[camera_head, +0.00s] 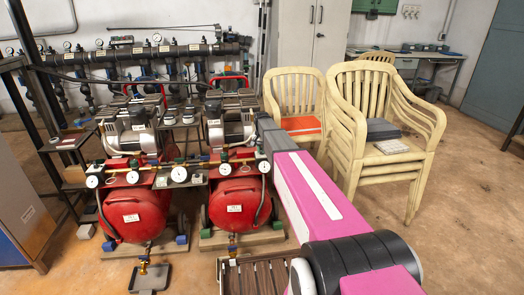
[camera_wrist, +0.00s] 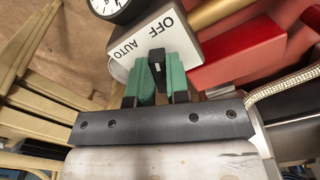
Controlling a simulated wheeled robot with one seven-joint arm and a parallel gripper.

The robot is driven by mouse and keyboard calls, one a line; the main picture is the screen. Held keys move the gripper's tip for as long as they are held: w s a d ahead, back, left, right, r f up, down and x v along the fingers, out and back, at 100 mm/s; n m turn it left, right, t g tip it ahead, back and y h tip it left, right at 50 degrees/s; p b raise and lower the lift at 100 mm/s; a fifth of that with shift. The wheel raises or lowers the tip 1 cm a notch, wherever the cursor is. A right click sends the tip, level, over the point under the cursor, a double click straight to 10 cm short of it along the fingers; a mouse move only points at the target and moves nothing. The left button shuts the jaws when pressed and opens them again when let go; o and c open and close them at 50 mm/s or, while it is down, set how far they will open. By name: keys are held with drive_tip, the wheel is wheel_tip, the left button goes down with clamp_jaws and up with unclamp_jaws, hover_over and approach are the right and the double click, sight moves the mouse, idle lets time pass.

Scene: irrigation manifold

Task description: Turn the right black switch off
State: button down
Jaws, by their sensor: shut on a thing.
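In the wrist view, the black switch (camera_wrist: 157,60) stands on a pale switch box (camera_wrist: 150,36) marked OFF and AUTO. My gripper (camera_wrist: 160,76) has green fingers, one on each side of the switch, and is shut on it. The fingers hide part of the switch, and I cannot tell exactly which label it points to. In the head view, my pink arm reaches toward the right red compressor (camera_head: 235,203). The gripper and the held switch cannot be made out there.
A dial gauge (camera_wrist: 107,6) sits beside the box, and a red part (camera_wrist: 240,55) lies to its right. The left red compressor (camera_head: 135,208) stands alongside. Stacked cream chairs (camera_head: 365,125) stand right of my arm. The floor at far right is clear.

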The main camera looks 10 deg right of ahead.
drive_tip(key=shift+m, duration=0.6)
drive_tip(key=c, duration=1.1)
unclamp_jaws()
drive_tip(key=shift+r, duration=0.15)
wheel_tip(320, 180, up, 11)
drive_tip(key=shift+f, duration=0.2)
